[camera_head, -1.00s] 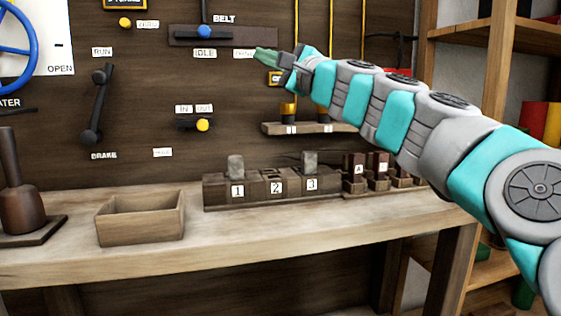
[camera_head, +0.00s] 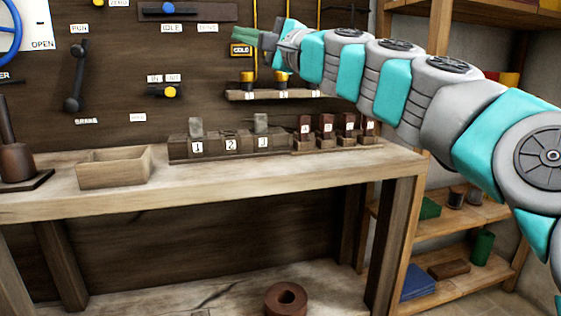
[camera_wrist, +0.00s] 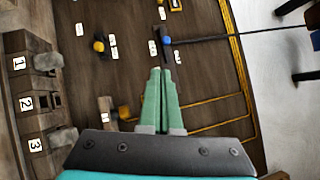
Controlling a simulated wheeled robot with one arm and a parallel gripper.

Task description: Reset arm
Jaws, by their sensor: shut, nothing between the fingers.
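My arm reaches in from the right side of the head view, stretched across in front of the dark wooden panel (camera_head: 130,120). My gripper (camera_head: 240,40) is at its far end, in front of the panel near the COLD label (camera_head: 241,50). In the wrist view my gripper's green fingers (camera_wrist: 161,72) are together with nothing between them. They point towards a blue knob (camera_wrist: 166,40) on the panel. I cannot tell how far the fingertips are from the panel.
The bench (camera_head: 100,201) holds an empty wooden box (camera_head: 113,175), a numbered block (camera_head: 215,154) and several lettered pieces. A shelf (camera_head: 455,225) stands at the right. A brown ring (camera_head: 272,305) lies below the bench. Levers (camera_head: 74,80) are mounted on the panel.

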